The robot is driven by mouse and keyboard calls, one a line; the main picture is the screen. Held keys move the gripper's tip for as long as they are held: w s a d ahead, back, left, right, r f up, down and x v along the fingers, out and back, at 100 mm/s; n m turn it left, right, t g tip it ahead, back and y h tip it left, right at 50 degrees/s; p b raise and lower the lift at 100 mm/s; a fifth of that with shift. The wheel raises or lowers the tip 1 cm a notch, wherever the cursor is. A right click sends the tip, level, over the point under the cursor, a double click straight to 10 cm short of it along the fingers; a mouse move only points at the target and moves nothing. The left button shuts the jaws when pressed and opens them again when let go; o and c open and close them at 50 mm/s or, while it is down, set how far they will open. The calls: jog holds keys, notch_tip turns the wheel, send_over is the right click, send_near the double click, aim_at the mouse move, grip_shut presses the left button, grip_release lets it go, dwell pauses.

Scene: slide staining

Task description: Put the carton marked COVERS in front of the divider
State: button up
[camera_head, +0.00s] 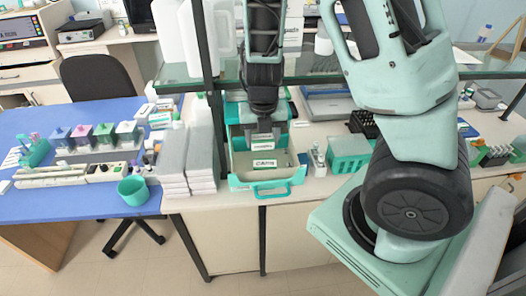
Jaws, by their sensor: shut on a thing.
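My gripper (264,127) points down over a teal open-topped drawer or tray (268,184) with a front handle. It is shut on a carton (266,142), a small pale box, at the back part of the tray. The carton's marking is too small to read, and my fingers cover part of it. Another white label or carton (264,163) with dark lettering and green edging shows nearer the tray's front. I cannot clearly make out the divider, nor whether the held carton touches the tray floor.
Stacked grey-white boxes (187,160) stand close left of the tray. A teal rack (349,153) and small bottles (318,158) stand to its right. A dark shelf post (208,75) rises at left, and a glass shelf (320,70) runs behind. A teal cup (133,189) stands on the blue bench.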

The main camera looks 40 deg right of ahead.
aim_at(262, 148)
jog(key=shift+f+b, duration=0.55)
jog(key=shift+f, duration=1.35)
jog(key=shift+f, duration=0.15)
jog(key=o, duration=1)
